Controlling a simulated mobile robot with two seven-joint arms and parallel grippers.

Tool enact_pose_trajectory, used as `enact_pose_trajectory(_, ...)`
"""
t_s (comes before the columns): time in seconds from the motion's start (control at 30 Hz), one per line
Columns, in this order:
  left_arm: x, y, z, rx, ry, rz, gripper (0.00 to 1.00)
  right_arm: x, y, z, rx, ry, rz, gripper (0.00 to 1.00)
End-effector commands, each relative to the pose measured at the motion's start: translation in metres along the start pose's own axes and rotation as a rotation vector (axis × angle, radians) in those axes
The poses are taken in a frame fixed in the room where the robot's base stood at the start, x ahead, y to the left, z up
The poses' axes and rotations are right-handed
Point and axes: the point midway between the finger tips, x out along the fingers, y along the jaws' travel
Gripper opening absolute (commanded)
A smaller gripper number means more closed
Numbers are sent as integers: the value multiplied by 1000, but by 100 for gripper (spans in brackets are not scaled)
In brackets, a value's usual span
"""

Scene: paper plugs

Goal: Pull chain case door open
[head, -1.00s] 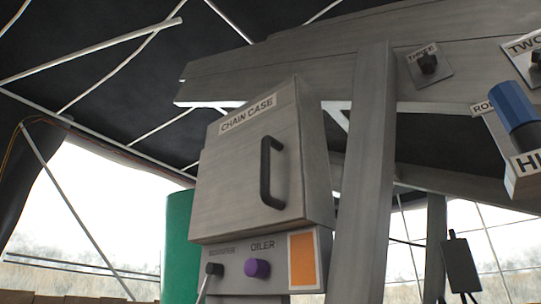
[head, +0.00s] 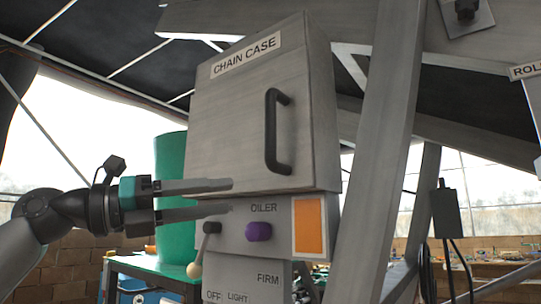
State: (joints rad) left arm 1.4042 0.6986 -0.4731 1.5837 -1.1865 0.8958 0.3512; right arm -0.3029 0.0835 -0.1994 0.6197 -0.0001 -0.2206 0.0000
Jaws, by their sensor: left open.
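The chain case (head: 225,125) is a grey box with a "CHAIN CASE" label on its upper front. Its door looks shut. A black vertical bar handle (head: 270,132) is on the right part of the door. My left gripper (head: 232,197) comes in from the left with its two fingers apart and nothing between them. It is at the height of the door's lower edge, left of and below the handle, and not touching the handle. My right gripper is not in view.
Below the case is a panel with a purple oiler knob (head: 258,231), a lever with a pale ball (head: 195,269) and an orange patch (head: 310,227). A grey post (head: 381,150) stands close on the right. A green cylinder (head: 171,200) stands behind on the left.

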Motion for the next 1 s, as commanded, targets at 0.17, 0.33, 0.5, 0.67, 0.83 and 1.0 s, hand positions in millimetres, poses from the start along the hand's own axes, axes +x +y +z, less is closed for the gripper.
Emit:
enact_pose_trajectory(0.17, -18, -92, 19, 362, 64, 151, 52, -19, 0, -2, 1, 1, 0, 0)
enact_pose_trajectory(0.33, -39, -138, 28, 580, 61, 289, 52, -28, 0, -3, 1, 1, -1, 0)
enact_pose_trajectory(0.5, -50, -157, 32, 676, 45, 362, 52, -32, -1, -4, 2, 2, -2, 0)
enact_pose_trajectory(0.67, -43, -157, 34, 691, 43, 376, 52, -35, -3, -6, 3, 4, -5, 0)
enact_pose_trajectory(0.83, -14, -147, 37, 689, 46, 372, 52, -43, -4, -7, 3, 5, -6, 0)
enact_pose_trajectory(1.0, 21, -134, 40, 687, 46, 371, 52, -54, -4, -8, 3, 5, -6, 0)
